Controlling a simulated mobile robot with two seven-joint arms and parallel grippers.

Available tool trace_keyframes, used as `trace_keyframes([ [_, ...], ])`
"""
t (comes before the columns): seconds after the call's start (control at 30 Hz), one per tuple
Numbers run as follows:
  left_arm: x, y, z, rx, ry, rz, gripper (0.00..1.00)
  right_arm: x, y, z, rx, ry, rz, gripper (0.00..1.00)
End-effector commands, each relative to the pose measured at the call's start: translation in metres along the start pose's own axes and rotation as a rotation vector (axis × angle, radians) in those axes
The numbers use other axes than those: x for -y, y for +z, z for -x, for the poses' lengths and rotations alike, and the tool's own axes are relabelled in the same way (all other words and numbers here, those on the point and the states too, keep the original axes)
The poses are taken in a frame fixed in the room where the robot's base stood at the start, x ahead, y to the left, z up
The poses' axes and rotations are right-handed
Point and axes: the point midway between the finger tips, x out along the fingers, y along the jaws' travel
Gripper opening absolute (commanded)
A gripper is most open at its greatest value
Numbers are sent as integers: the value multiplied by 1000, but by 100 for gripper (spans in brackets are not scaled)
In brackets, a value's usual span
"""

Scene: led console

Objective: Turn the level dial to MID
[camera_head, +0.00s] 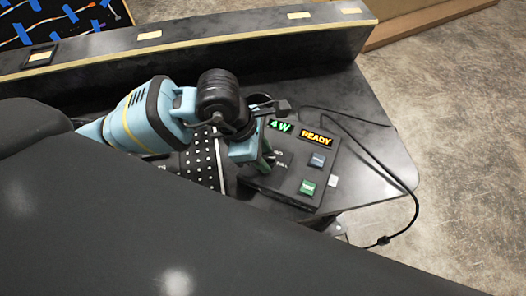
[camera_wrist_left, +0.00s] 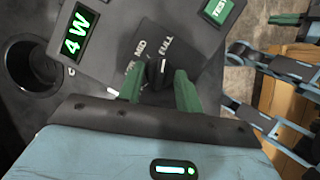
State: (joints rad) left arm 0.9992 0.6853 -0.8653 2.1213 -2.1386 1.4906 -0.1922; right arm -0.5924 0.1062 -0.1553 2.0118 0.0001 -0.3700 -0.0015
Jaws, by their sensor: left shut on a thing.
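The level dial (camera_wrist_left: 154,72) is a small dark knob on a dark plate in the left wrist view. The labels MID (camera_wrist_left: 140,47) and FULL (camera_wrist_left: 166,44) are printed above it; another label is partly hidden by a finger. A pale mark shows on the knob's upper right side, but I cannot tell exactly which label it points to. My left gripper (camera_wrist_left: 159,88) has its green fingers on either side of the knob and is shut on it. In the head view my left gripper (camera_head: 266,160) reaches down onto the console and hides the dial.
The console (camera_head: 272,184) has a green 4 W display (camera_head: 281,126), an orange READY display (camera_head: 316,138), a grey-blue button (camera_head: 317,160) and a green TEST button (camera_head: 307,187). A black cable (camera_head: 372,158) loops past the desk's right edge. Green-tipped grey linkages (camera_wrist_left: 265,62) show beyond the console, possibly my right gripper.

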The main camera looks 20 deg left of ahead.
Motion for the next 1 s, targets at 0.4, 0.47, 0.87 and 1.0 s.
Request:
trace_keyframes([
  [0.4, 3, 2, 4, 2, 125, 295, 12, -2, -29, 11, -46, 5, 8, 0],
  [0.47, 4, 3, 4, 3, 146, 345, 12, -2, -34, 14, -53, 6, 9, 0],
  [0.87, 5, 4, 3, 4, 263, 625, 12, -5, -54, 29, -84, 12, 21, 0],
  [1.0, 5, 4, 3, 4, 288, 685, 12, -6, -64, 32, -102, 15, 27, 0],
])
